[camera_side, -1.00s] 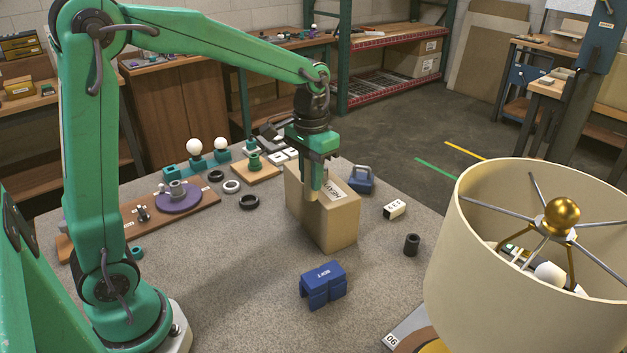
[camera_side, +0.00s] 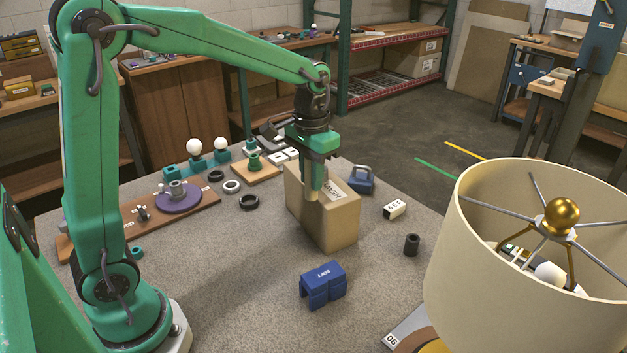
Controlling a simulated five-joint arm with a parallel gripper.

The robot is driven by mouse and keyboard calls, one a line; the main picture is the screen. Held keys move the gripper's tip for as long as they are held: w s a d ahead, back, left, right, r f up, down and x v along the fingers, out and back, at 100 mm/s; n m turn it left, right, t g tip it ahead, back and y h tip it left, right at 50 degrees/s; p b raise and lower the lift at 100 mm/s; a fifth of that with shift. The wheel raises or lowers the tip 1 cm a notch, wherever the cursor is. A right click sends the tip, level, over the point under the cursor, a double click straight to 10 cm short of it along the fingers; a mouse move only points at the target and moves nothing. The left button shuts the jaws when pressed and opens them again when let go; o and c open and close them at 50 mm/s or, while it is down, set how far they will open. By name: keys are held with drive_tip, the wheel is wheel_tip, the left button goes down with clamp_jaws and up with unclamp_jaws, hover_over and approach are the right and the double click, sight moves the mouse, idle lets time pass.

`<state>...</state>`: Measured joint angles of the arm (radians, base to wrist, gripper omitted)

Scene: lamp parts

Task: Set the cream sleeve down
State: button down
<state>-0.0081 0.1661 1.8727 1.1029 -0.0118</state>
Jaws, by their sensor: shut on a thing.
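My gripper (camera_side: 313,188) points straight down in the middle of the table. Its green fingers are shut on a small cream piece (camera_side: 311,196), which I take to be the cream sleeve. Only a little of the sleeve shows at the fingertips. The fingers overlap the top of a cardboard box (camera_side: 338,226) in the picture. I cannot tell whether the sleeve touches the box or hangs in front of or above it.
A blue block (camera_side: 322,285) stands in front of the box. A dark cylinder (camera_side: 411,245) and a small white box (camera_side: 395,209) lie to its right. A large lampshade (camera_side: 475,260) fills the right front. Dark and white rings (camera_side: 232,187) lie left. The grey tabletop (camera_side: 225,260) is clear at front left.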

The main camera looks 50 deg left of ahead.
drive_tip(key=s+a+f+n, duration=0.5)
drive_tip(key=s+a+n, duration=0.1)
drive_tip(key=s+a, duration=0.1)
drive_tip(key=a+f, duration=0.7)
drive_tip(key=a, duration=0.4)
drive_tip(key=shift+a, duration=0.35)
drive_tip(key=shift+f, duration=0.1)
drive_tip(key=shift+f, duration=1.85)
drive_tip(key=shift+f, duration=0.1)
drive_tip(key=c, duration=1.3)
unclamp_jaws()
drive_tip(key=shift+o, duration=0.2)
